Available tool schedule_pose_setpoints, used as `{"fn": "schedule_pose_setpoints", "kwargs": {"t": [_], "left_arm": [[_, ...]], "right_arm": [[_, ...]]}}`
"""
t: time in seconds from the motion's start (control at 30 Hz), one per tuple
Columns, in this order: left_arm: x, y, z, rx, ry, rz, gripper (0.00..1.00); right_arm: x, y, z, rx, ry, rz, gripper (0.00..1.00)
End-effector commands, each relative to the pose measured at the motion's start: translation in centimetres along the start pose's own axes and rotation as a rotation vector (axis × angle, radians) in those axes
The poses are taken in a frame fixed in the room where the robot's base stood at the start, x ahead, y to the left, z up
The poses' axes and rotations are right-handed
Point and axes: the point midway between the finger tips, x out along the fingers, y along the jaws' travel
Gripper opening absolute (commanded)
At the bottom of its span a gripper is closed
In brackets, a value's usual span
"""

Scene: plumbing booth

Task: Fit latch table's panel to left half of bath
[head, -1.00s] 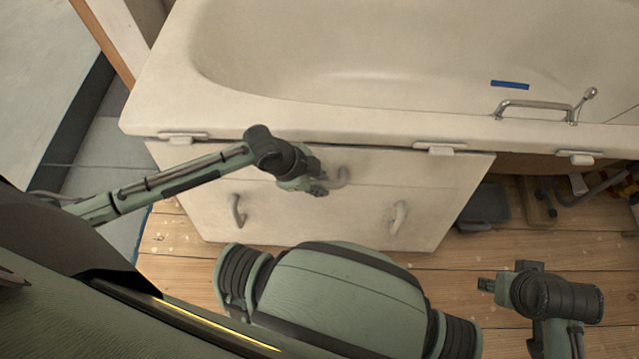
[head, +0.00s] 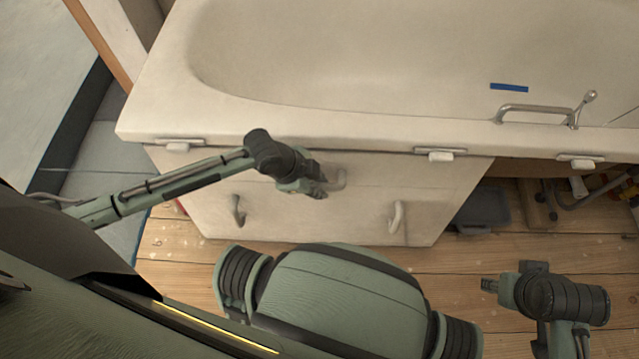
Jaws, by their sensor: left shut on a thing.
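The white bath (head: 290,120) runs across the top of the head view. A pale panel (head: 300,222) stands under the left half of its rim, with its top edge hidden beneath the rim. The panel has a left handle (head: 238,211), a right handle (head: 397,217) and an upper middle handle (head: 338,180). My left gripper (head: 324,186) is shut on the upper middle handle. Rim latches show at the left (head: 178,146), middle (head: 434,155) and right (head: 581,163). My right gripper (head: 487,285) is apart from the panel, over the floor; its jaws are too small to judge.
The space under the bath's right half is open. A dark grey tub (head: 484,207) and pipework (head: 600,192) show there. A metal grab handle (head: 535,109) and a blue strip (head: 509,87) are on the bath. Wooden floor (head: 480,262) lies in front.

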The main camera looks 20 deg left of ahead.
Motion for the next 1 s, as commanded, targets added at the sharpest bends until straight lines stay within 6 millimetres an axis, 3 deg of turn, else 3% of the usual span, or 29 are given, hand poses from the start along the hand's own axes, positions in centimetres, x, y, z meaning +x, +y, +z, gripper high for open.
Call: {"fn": "schedule_pose_setpoints", "kwargs": {"t": [1.0], "left_arm": [[0.2,-1.7,0.2,0.001,0.002,-0.024,0.0]], "right_arm": [[-0.3,0.0,-0.2,0.002,0.001,-0.001,0.4]]}}
